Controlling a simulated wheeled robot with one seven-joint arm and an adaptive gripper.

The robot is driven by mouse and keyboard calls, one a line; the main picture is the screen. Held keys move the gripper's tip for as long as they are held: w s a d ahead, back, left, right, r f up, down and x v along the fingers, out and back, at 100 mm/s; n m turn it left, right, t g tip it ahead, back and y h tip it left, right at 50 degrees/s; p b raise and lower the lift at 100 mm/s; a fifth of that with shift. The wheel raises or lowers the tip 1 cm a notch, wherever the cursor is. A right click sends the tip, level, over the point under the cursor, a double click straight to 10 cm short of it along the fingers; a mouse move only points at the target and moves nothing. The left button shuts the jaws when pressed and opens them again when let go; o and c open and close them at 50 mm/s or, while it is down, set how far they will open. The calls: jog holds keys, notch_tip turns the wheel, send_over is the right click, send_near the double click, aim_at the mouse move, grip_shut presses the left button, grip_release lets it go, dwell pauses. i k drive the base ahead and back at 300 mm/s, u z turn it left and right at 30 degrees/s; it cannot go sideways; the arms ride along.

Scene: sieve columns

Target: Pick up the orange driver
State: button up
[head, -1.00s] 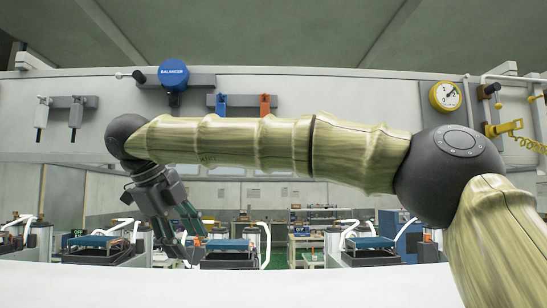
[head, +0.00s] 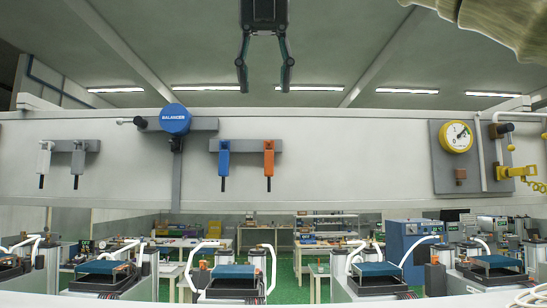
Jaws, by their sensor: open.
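The orange driver (head: 269,158) hangs upright on a grey wall bracket in the head view, with its dark bit pointing down. A blue driver (head: 224,160) hangs to its left on the same bracket. My gripper (head: 264,88) is at the top centre with its two dark fingers pointing down. The fingers are apart with nothing between them. In the picture the fingertips are above the orange driver and do not touch it.
A blue balancer (head: 175,118) sticks out left of the drivers. A yellow gauge (head: 456,137) and a yellow fitting (head: 514,172) are at the right. Several machines stand below the beam (head: 350,165).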

aim_at(268, 155)
jog(key=z, duration=0.05)
jog(key=i, duration=1)
jog(key=u, duration=0.05)
